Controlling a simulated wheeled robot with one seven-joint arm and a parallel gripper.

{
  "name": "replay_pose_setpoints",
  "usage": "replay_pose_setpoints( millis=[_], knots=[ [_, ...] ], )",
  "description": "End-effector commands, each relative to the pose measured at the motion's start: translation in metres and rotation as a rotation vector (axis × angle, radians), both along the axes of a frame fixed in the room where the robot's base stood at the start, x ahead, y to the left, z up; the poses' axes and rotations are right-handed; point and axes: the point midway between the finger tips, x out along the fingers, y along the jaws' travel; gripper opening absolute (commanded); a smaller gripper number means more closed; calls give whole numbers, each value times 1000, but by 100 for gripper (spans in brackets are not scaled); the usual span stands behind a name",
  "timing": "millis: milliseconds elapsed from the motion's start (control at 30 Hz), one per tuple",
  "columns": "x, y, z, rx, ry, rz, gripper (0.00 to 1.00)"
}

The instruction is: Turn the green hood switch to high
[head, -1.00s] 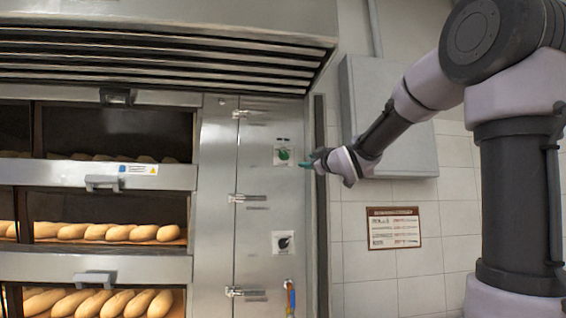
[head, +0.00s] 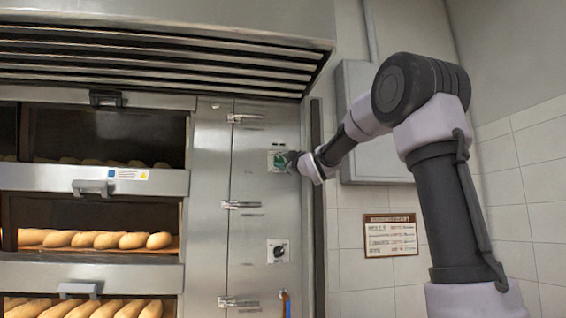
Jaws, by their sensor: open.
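The green hood switch (head: 278,161) is a round green knob on a pale square plate, high on the steel panel right of the ovens. My gripper (head: 291,160) is at its right side, very close to the knob and partly in front of the plate. The jaws are open. Their tips are small and dark here, and I cannot tell whether they touch the knob or stand around it. The markings on the plate are too small to read, so the knob's setting is unclear.
A black rotary switch (head: 278,251) sits lower on the same panel. Latches (head: 240,205) line the panel's left edge. The hood (head: 160,60) overhangs above. Ovens with bread (head: 100,240) stand left. A grey wall box (head: 375,130) and a sign (head: 391,235) are behind my arm.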

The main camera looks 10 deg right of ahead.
Motion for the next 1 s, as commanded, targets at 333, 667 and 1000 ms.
replay_pose_setpoints(
  millis=[333,667,1000],
  knots=[
    [2,0,0,1,1,0,31],
    [2,1,0,5,1,0,0],
    [2,2,-1,127,3,0,0]
  ],
)
